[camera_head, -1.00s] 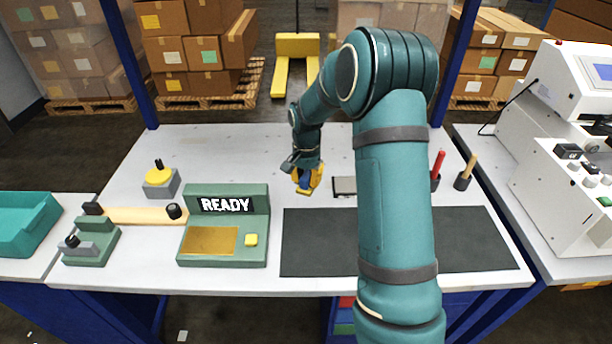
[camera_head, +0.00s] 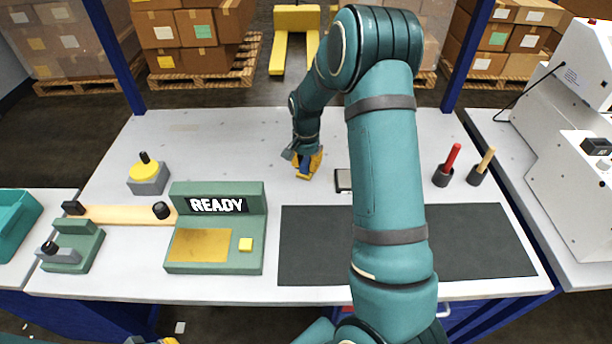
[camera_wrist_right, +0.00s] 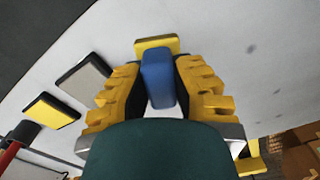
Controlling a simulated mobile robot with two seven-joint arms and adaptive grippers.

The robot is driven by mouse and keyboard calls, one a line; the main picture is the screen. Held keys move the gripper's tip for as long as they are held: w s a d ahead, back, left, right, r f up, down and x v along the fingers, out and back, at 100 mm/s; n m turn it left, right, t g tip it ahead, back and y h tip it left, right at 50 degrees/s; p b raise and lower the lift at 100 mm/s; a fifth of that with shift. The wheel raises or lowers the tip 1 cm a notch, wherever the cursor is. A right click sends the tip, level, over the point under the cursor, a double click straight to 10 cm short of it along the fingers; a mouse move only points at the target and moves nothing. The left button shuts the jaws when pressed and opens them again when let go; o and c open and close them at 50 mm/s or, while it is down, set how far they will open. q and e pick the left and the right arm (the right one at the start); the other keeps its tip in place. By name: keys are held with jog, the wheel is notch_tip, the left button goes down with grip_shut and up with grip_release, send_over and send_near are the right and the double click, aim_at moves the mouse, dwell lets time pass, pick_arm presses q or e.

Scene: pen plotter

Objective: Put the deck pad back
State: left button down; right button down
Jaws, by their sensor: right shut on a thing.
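My right gripper (camera_head: 308,164) is at the middle of the white table, behind the dark mat. In the right wrist view its yellow fingers (camera_wrist_right: 162,90) are shut on a blue block (camera_wrist_right: 158,78). A yellow piece (camera_wrist_right: 156,45) shows at the far end of the blue block; I cannot tell whether the two are joined. No label shows which thing is the deck pad. The green machine (camera_head: 215,228) reads READY and has a bare gold plate (camera_head: 202,245) and a yellow button. A bit of what looks like my left gripper (camera_head: 160,341) shows at the bottom edge; its jaws are cut off.
A grey block (camera_head: 343,180) lies right of the right gripper, partly behind my arm. The wrist view also shows a yellow block (camera_wrist_right: 50,110). The dark mat (camera_head: 310,245) is clear where visible. Red (camera_head: 447,165) and wooden (camera_head: 482,165) handles stand in dark holders at right.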

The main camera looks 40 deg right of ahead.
aim_at(306, 174)
jog(key=shift+f+b, duration=0.45)
jog(key=shift+f, duration=1.6)
jog(key=shift+f, duration=0.15)
jog(key=c, duration=0.9)
grip_release()
jog(key=shift+c, duration=0.2)
notch_tip(306, 174, up, 12)
jog(key=p, duration=0.3)
jog(key=shift+r, duration=0.2)
